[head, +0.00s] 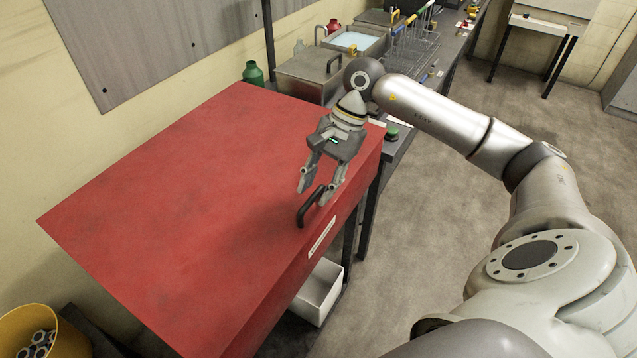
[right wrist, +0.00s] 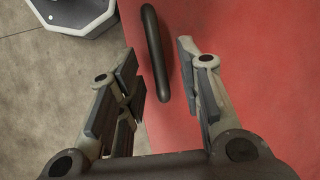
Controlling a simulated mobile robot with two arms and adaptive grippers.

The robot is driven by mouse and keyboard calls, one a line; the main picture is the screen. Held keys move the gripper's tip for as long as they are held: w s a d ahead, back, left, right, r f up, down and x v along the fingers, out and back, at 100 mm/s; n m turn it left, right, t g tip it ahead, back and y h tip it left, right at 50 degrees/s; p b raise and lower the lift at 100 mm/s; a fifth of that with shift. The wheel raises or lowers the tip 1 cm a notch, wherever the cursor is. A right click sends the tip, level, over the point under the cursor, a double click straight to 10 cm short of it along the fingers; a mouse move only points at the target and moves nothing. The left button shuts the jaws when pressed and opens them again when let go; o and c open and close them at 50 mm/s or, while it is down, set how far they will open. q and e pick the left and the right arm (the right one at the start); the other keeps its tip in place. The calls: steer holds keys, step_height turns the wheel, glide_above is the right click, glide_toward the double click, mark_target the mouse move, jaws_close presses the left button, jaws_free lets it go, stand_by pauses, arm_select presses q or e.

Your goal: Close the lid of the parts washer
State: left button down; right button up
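The parts washer is a large red box, and its broad red lid (head: 190,190) lies flat across the top in the head view. A black bar handle (head: 305,208) stands near the lid's front edge, above a white label on the front face. My right gripper (head: 314,192) is open just above the handle. In the right wrist view the black handle (right wrist: 157,55) lies between the spread fingers (right wrist: 158,75), with gaps on both sides. Whether the fingers touch it is not clear. My left gripper is not in view.
A white bin (head: 320,292) is below the washer's front. A yellow bucket (head: 60,335) with ring-shaped parts is at lower left. A green bottle (head: 252,73), a metal box (head: 308,75) and a wire rack (head: 412,48) are behind. The floor at right is clear.

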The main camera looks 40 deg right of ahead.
steer(key=v, duration=1.2)
